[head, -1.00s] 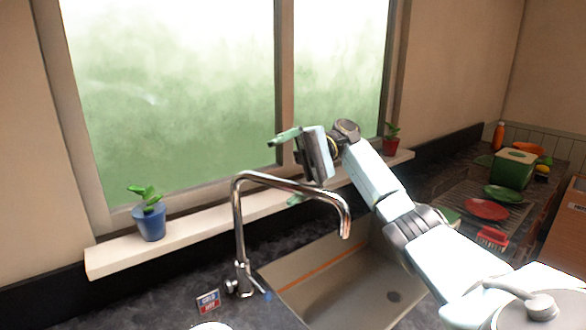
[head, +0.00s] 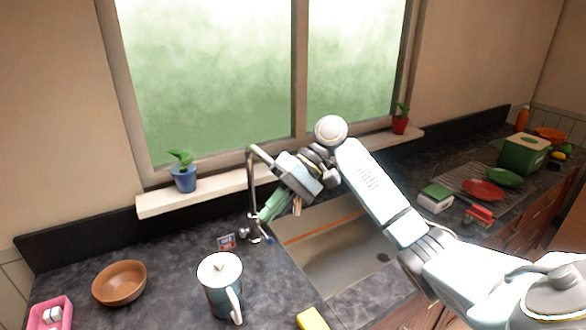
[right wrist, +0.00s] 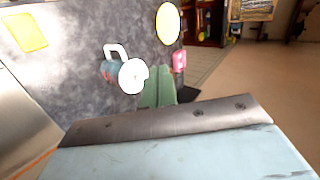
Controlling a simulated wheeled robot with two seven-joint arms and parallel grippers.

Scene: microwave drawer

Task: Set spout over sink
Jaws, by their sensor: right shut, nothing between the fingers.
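The chrome faucet (head: 252,190) stands upright behind the sink (head: 325,262). Its spout is largely hidden by my right gripper; what looks like its down-turned tip (head: 297,206) shows just below the hand, over the sink's back left part. My right gripper (head: 268,212) is shut and empty, its green fingers pointing down and left close beside the faucet's upright pipe. I cannot tell whether it touches the faucet. In the right wrist view the shut green fingers (right wrist: 158,92) show above the counter. My left gripper is not in view.
A lidded mug (head: 220,285), brown bowl (head: 119,283), pink holder (head: 40,316) and yellow sponge (head: 312,319) stand on the left and front counter. A blue plant pot (head: 184,179) sits on the sill. Dishes and a green box (head: 522,154) stand right of the sink.

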